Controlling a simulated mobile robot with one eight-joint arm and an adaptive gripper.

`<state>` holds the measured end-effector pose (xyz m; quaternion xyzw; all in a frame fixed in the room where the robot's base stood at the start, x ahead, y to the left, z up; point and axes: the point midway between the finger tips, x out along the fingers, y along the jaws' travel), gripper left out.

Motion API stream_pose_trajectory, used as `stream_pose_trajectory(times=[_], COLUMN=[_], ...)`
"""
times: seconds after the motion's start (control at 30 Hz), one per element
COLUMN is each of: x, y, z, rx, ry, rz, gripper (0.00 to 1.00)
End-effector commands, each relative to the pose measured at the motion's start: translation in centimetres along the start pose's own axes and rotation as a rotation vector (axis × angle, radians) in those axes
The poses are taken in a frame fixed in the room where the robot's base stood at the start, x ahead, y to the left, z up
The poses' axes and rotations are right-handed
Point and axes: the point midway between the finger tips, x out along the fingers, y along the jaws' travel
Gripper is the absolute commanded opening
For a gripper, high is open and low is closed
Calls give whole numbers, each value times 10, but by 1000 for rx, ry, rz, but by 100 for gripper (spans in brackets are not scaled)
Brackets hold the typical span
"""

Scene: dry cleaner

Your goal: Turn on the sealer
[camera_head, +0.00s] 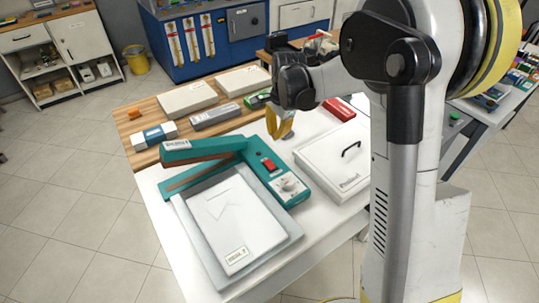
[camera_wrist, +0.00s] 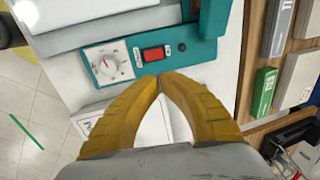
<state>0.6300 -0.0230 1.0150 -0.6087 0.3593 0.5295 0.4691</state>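The teal sealer (camera_head: 232,150) stands on the white table with its long arm out to the left. A red rocker switch (camera_head: 268,164) and a white dial (camera_head: 289,186) are on its top. In the wrist view the red switch (camera_wrist: 153,53) is just beyond my fingertips, with the dial (camera_wrist: 107,62) to its left. My gripper (camera_head: 283,133) points down above the table, behind the sealer's switch end. In the wrist view my gripper's yellow fingertips (camera_wrist: 160,79) meet, with nothing between them. They appear apart from the switch. I cannot tell the switch's position.
A white tray (camera_head: 287,240) with a white sheet lies in front of the sealer. A white case with a black handle (camera_head: 322,181) is to the right. Boxes (camera_head: 187,98) lie behind on the wooden surface. A green box (camera_wrist: 264,92) lies right of my gripper.

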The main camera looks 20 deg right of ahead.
Motion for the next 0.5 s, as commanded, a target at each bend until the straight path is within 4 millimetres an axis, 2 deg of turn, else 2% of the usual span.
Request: stream_pose_trajectory(times=[0.13, 0.27, 0.5], x=[6, 24, 77], y=[0, 0, 0], z=[0, 0, 0], rx=[-1, -1, -2], ry=[0, 0, 1], rz=[0, -1, -1], gripper=[0, 0, 0])
